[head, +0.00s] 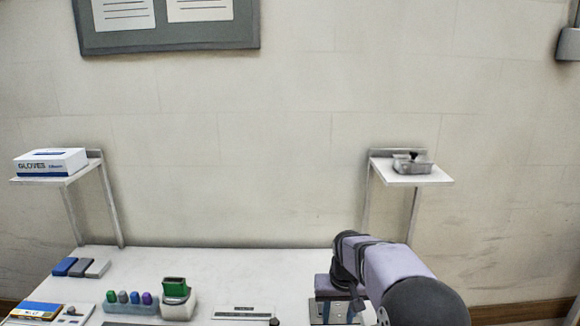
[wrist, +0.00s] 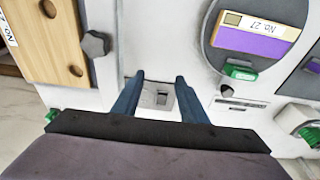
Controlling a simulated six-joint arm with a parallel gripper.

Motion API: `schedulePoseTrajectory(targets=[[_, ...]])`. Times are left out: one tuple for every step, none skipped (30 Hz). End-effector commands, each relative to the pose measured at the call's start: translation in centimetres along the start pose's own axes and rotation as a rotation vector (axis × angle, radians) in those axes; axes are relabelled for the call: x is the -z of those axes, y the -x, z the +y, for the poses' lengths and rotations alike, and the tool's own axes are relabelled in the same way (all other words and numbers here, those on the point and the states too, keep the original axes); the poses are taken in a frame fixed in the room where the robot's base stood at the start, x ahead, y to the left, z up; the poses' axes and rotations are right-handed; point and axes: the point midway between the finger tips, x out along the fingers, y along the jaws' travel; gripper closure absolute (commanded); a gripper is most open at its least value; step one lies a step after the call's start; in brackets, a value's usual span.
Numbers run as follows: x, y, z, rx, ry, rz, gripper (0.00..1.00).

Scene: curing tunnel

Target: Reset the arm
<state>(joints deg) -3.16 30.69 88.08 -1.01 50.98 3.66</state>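My gripper (wrist: 160,80) shows in the wrist view with two dark blue fingers spread apart and nothing between them. Past the fingertips lies a small light plate (wrist: 158,97) with a grey square on it, set on the white table. In the head view my gripper (head: 338,312) points down over the table's front right part, below my lilac arm. The lower ends of the fingers are cut off by the picture edge there, so I cannot tell their height above the table.
In the wrist view, a wooden board (wrist: 50,65) with holes and a dark knob (wrist: 95,44) lie left; a round grey disc (wrist: 215,50) with a "No. 27" block (wrist: 256,33) lies right. Shelves hold a glove box (head: 50,162) and a metal tray (head: 412,167). The table's back middle is clear.

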Motion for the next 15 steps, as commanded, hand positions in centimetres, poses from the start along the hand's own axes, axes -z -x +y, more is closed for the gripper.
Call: schedulePoseTrajectory(targets=[[-2.0,0.7,0.3,0.0,0.0,-0.012,0.61],[-3.2,0.9,0.5,0.0,0.0,-0.02,0.61],[-4.8,1.2,0.7,0.0,0.001,-0.031,0.61],[-6.0,1.4,0.8,-0.001,0.001,-0.04,0.61],[-7.2,1.6,1.0,-0.001,0.001,-0.047,0.61],[-9.0,1.8,1.2,-0.001,0.0,-0.058,0.61],[-10.3,2.0,1.3,-0.001,0.0,-0.067,0.61],[-11.6,2.1,1.5,-0.001,0.0,-0.075,0.61],[-13.3,2.2,1.6,0.0,0.0,-0.086,0.61],[-14.7,2.3,1.7,0.0,0.0,-0.095,0.61],[-16.0,2.3,1.8,0.0,0.001,-0.102,0.61],[-17.7,2.4,1.9,0.0,0.001,-0.112,0.61],[-18.9,2.4,2.0,0.0,0.001,-0.119,0.61],[-20.1,2.4,2.1,0.001,0.001,-0.126,0.61],[-21.6,2.4,2.2,0.001,0.001,-0.135,0.61]])
